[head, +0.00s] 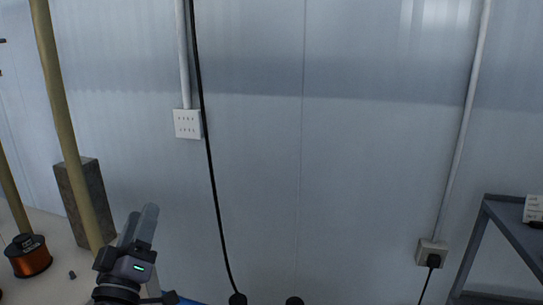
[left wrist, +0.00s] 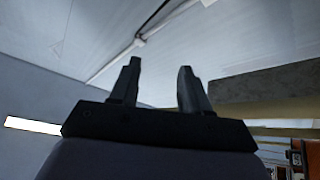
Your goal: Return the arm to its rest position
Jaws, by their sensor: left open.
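My left gripper (head: 146,222) is at the bottom left of the head view, raised in front of the pale wall with its fingers pointing up. In the left wrist view its two dark fingers (left wrist: 157,85) stand apart with nothing between them. It is open and empty. It touches nothing that I can see. My right gripper is not in either view.
A copper wire spool (head: 30,262) stands at the lower left, near yellowish poles (head: 62,110) and a dark block (head: 86,195). A black cable (head: 211,180) hangs down the wall. A grey metal table (head: 488,225) stands at the right.

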